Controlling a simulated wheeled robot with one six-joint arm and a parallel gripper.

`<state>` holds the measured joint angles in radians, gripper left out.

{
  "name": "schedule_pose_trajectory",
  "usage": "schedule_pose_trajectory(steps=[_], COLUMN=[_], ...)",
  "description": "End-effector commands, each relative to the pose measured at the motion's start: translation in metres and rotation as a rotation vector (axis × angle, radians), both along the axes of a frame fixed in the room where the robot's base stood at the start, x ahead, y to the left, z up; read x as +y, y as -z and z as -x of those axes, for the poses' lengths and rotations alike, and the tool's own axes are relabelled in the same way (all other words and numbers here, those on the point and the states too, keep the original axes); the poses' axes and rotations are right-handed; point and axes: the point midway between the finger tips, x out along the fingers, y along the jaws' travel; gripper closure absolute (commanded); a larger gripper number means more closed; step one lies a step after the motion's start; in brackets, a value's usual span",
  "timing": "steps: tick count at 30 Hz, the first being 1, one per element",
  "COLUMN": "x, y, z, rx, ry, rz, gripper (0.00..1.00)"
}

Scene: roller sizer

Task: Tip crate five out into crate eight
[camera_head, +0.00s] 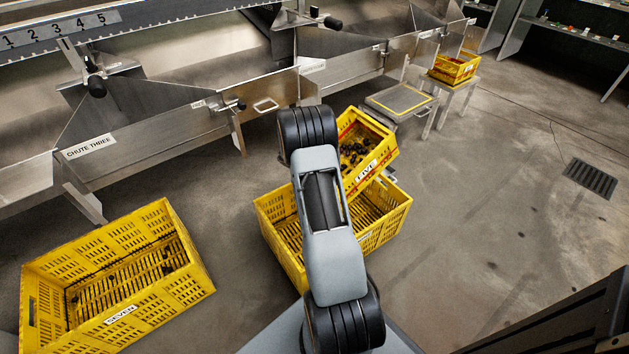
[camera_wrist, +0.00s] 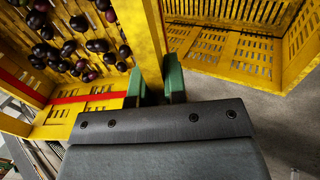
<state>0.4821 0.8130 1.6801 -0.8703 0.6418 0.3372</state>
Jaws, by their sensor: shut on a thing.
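Crate five (camera_head: 366,172), a small yellow crate with a red stripe and a FIVE label, is held above a larger yellow crate (camera_head: 398,222). Crate five looks tilted in the head view, with dark purple round fruit still inside. The larger crate's label is hidden, so I cannot read whether it is eight; its visible slatted floor looks empty. In the wrist view, my gripper (camera_wrist: 156,84) has its green fingers shut on the wall of crate five (camera_wrist: 149,40). The fruit lies left of that wall and the larger crate (camera_wrist: 240,52) lies right. My arm hides the gripper in the head view.
A big yellow crate labelled SEVEN (camera_head: 120,270) stands on the floor at left. Metal chutes, one marked CHUTE THREE (camera_head: 90,147), line the back. A low stand (camera_head: 400,101) and another yellow crate on a small table (camera_head: 454,68) are behind. The floor at right is clear.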

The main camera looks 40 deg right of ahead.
Motion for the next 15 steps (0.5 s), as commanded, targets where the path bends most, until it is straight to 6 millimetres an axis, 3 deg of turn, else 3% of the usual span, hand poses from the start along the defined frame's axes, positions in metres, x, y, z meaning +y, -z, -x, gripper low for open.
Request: schedule_pose_trajectory(steps=[15], x=[-0.0045], y=[0.0115], z=[-0.0005], rx=[0.003], ry=[-0.001], rz=[0.056], gripper=[1.00])
